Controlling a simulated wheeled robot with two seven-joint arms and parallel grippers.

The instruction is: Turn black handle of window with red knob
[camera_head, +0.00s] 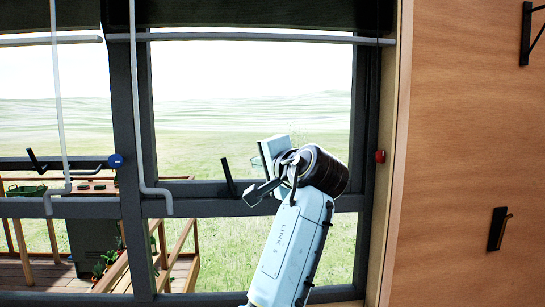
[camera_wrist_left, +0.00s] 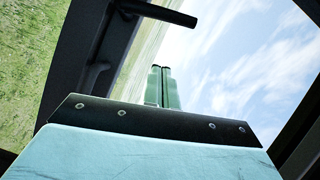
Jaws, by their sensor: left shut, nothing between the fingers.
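The red knob (camera_head: 380,156) sits on the right side of the frame of the right-hand window. That window's black handle (camera_head: 229,177) is a short tilted bar near the middle crossbar. A black bar, likely this handle (camera_wrist_left: 155,12), also shows at the top of the left wrist view, beyond the fingertips. My left gripper (camera_head: 264,155) is just right of the handle in the head view, with its fingers mostly hidden by its own body. In the wrist view its green fingers (camera_wrist_left: 163,72) are together and empty. They look apart from the bar. My right gripper is not in view.
The left window has a blue knob (camera_head: 115,160) and its own black handle (camera_head: 36,162). Grey rods (camera_head: 134,100) hang in front of the windows. A wooden wall (camera_head: 460,120) with black hooks (camera_head: 498,229) stands at right. A deck lies outside.

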